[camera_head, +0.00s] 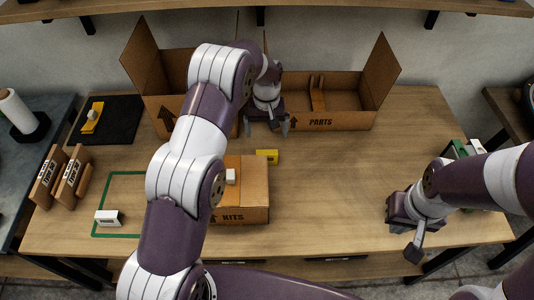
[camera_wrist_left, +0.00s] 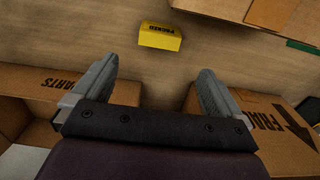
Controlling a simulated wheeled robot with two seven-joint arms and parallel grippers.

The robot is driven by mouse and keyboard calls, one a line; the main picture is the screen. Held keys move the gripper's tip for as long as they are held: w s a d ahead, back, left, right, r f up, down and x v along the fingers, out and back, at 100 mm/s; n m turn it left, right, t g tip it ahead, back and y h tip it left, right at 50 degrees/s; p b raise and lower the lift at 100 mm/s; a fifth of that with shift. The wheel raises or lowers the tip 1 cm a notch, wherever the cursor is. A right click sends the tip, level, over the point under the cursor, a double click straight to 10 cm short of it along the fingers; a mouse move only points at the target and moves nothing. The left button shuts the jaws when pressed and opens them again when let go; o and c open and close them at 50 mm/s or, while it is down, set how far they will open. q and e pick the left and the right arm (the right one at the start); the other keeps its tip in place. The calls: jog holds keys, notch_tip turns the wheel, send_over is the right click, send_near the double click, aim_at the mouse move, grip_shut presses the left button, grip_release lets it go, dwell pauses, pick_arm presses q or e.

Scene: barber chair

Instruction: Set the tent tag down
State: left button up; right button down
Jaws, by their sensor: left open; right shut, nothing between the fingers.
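The yellow tent tag (camera_head: 267,157) stands on the wooden table, just off the back right corner of the KITS box. In the left wrist view the tag (camera_wrist_left: 160,36) shows dark lettering and lies beyond the fingertips, apart from them. My left gripper (camera_head: 266,127) is open and empty behind the tag, between the two open cartons; its spread fingers also show in the left wrist view (camera_wrist_left: 157,73). My right gripper (camera_head: 413,250) is shut and empty over the table's front right edge.
The KITS box (camera_head: 243,214) has a small white block (camera_head: 230,176) on top. An open PARTS carton (camera_head: 345,121) stands at the back right, another carton (camera_head: 159,87) at the back left. A green outline (camera_head: 122,173) holds a white block (camera_head: 108,217). The table's right middle is clear.

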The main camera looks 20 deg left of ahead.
aim_at(267, 153)
pick_arm(q)
notch_tip(267, 153, down, 12)
jog(key=shift+s+d+r+p, duration=0.1)
jog(key=shift+s+p, duration=0.05)
jog(key=shift+p, duration=0.75)
jog(key=shift+f, duration=0.3)
jog(key=c, duration=1)
jog(key=shift+r, duration=0.1)
jog(key=shift+c, duration=0.2)
